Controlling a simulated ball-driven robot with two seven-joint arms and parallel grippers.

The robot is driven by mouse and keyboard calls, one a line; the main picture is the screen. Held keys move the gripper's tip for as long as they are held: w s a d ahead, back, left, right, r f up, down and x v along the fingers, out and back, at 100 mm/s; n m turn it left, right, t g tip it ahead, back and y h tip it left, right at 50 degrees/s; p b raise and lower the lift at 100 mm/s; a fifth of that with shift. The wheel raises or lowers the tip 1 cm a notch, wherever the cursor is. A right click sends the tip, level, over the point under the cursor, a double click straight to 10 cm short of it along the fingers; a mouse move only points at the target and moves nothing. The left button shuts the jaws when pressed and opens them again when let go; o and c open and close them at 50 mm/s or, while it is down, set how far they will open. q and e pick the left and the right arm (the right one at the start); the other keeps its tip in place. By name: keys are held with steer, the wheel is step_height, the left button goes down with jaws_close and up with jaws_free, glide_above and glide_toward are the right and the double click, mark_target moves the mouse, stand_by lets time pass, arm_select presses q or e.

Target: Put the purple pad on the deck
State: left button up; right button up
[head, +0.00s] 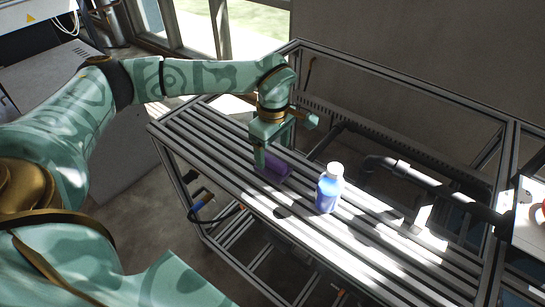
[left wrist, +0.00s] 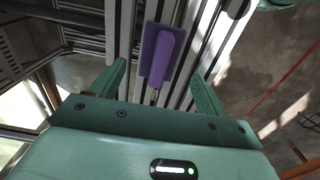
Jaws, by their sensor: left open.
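The purple pad (head: 277,171) lies on the slatted deck (head: 190,124), below and beside my left gripper in the head view. My left gripper (head: 268,150) points down at the deck, its fingers partly covering the pad's left side. In the left wrist view the purple pad (left wrist: 162,54) shows between and beyond the open fingers of my left gripper (left wrist: 158,90), with clear gaps on both sides. The pad looks like a flat plate with a raised block on it. I cannot tell how far above it the fingertips are. My right gripper is not in view.
A blue bottle with a white cap (head: 329,188) stands upright on the deck, right of the pad. Metal frame rails and a dark pipe (head: 405,172) run along the back. A white box (head: 528,215) sits at the right edge. The deck's right half has sunlit free room.

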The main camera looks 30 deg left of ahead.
mark_target(273, 159)
arm_select(q)
step_height(273, 159, up, 7)
steer(key=p, duration=0.1)
stand_by(0.5)
